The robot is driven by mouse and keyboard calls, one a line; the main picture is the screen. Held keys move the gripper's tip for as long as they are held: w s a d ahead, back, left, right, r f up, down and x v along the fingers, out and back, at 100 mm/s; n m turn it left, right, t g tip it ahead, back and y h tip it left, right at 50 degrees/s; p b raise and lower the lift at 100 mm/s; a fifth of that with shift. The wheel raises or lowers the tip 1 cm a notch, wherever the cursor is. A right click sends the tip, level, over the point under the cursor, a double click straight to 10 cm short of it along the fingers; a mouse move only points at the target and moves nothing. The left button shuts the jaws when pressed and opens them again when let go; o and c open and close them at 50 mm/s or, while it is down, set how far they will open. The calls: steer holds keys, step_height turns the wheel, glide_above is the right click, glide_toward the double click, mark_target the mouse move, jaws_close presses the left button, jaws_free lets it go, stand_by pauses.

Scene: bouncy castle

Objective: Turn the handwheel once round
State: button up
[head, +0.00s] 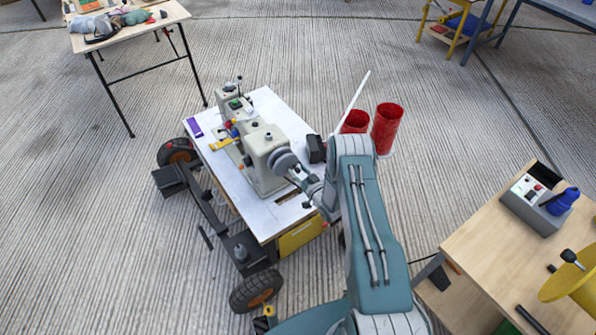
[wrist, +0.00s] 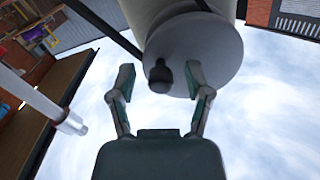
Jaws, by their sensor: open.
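The grey handwheel (head: 283,160) is on the near end of a cream sewing machine (head: 262,143), which stands on a white-topped cart. In the wrist view the handwheel (wrist: 217,50) is a large pale disc filling the upper middle. A dark crank knob (wrist: 160,76) sticks out near its lower left rim. My gripper (wrist: 160,85) is open, with one finger on each side of the knob. Gaps show between the knob and both fingers. In the head view my gripper (head: 299,179) is right beside the wheel, and my arm comes from the lower right.
The white cart top (head: 197,126) carries a purple box (head: 194,127) and a yellow item. A wooden workbench (head: 490,235) is at lower right, another table (head: 130,30) at upper left.

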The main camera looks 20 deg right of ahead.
jaws_close()
steer(key=shift+r+n, duration=0.1)
steer(key=shift+n, duration=0.2)
